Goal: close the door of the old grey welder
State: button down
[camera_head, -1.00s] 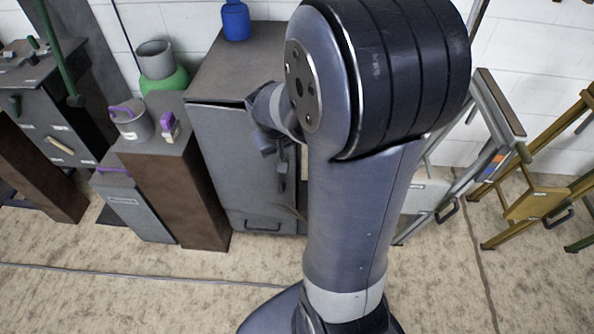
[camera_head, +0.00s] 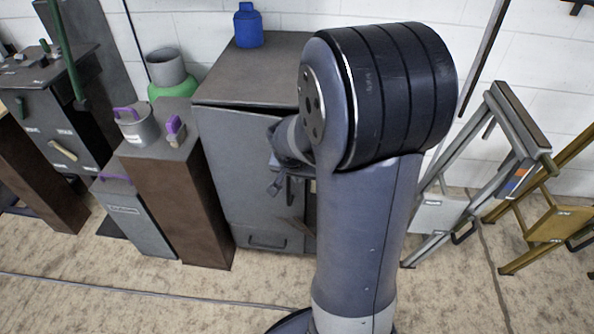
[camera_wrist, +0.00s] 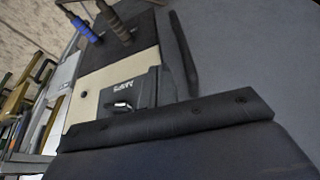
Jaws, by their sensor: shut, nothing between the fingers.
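A grey cabinet (camera_head: 262,78), which I take to be the old grey welder, stands against the wall in the head view. Its grey front door (camera_head: 232,165) faces me, with a dark gap along its top edge, so it looks slightly ajar. My gripper (camera_head: 285,188) is shut and empty, in front of the right part of the door. I cannot tell whether it touches the door. My arm hides the cabinet's right side. The wrist view shows a large plain grey surface (camera_wrist: 255,60) and a beige panel (camera_wrist: 120,75) with a dark labelled block (camera_wrist: 130,95).
A brown pedestal (camera_head: 185,205) with a pot and a purple-handled item stands close left of the cabinet. A blue bottle (camera_head: 248,25) is on the cabinet top. Grey (camera_head: 440,215) and yellow (camera_head: 550,222) folding frames stand to the right. The floor in front is clear, except for a thin cable.

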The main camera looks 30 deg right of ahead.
jog(key=shift+w+d+f, duration=0.15)
jog(key=shift+w+d, duration=0.55)
jog(key=shift+w, duration=0.1)
jog(key=shift+w+d+f, duration=0.15)
jog(key=shift+w+d, duration=0.55)
jog(key=shift+w, duration=0.1)
jog(key=shift+n, duration=0.9)
jog(key=w+d+p, duration=0.2)
jog(key=w+d, duration=0.1)
jog(key=shift+w+r, duration=0.1)
jog(key=shift+w, duration=0.05)
jog(key=shift+t, duration=0.3)
